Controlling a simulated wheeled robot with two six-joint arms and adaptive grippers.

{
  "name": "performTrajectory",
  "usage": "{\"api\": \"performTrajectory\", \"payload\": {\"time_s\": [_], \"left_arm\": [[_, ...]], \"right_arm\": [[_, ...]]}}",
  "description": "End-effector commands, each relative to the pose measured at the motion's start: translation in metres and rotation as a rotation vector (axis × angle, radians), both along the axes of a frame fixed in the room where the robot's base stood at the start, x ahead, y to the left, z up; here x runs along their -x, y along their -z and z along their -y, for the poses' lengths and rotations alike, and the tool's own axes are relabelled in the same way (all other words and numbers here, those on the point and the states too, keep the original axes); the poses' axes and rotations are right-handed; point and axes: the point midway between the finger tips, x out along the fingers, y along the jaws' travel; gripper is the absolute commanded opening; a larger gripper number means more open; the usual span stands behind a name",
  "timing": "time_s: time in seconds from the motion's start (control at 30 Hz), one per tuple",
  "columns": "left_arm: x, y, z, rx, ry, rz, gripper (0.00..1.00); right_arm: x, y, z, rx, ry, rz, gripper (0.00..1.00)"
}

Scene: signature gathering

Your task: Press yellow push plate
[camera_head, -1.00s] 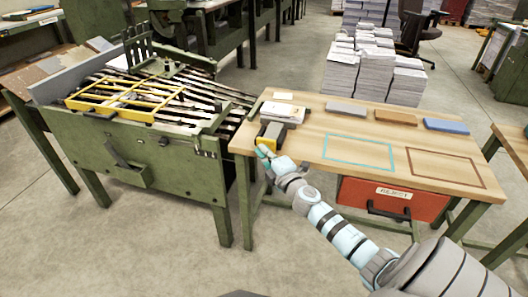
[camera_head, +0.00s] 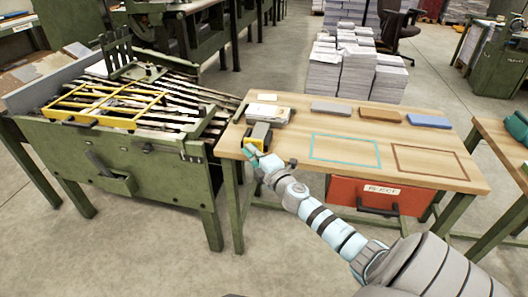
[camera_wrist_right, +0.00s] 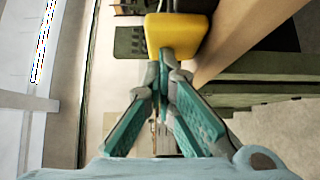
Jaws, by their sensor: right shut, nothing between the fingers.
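The yellow push plate (camera_head: 257,141) is on the front of a small dark device at the left end of the wooden table. In the right wrist view the yellow push plate (camera_wrist_right: 177,34) fills the top middle. My right gripper (camera_head: 249,151) is shut and empty, its tips right at the plate's near side. In the wrist view the closed fingertips (camera_wrist_right: 166,60) overlap the plate's lower edge; I cannot tell whether they press on it. My left gripper is not in view.
The table (camera_head: 290,165) carries a white stack (camera_head: 268,112) behind the device, and grey (camera_head: 331,108), brown (camera_head: 380,115) and blue (camera_head: 429,121) blocks at the back. A red drawer (camera_head: 377,194) hangs below. A green machine (camera_head: 140,150) stands close on the left.

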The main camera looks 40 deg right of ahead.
Motion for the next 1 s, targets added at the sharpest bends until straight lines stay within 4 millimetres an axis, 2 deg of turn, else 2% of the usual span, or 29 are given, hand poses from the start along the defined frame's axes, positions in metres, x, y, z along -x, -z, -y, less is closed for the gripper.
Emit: {"api": "performTrajectory", "payload": {"time_s": [0.07,0.1,0.3,0.5,0.7,1.0], "left_arm": [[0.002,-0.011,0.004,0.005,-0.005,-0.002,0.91],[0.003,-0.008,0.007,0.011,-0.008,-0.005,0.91],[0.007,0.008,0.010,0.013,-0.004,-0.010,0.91],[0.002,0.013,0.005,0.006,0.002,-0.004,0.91],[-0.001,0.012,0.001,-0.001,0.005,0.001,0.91],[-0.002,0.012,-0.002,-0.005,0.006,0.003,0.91]], "right_arm": [[0.004,-0.004,-0.019,-0.006,-0.010,0.000,0.00],[0.012,-0.001,-0.022,0.002,-0.012,-0.001,0.00],[0.060,0.003,-0.034,0.002,-0.020,-0.003,0.00],[0.092,0.002,-0.039,0.001,-0.020,-0.003,0.00],[0.102,0.000,-0.040,-0.002,-0.018,0.000,0.00],[0.101,-0.001,-0.040,-0.003,-0.018,0.000,0.00]]}}
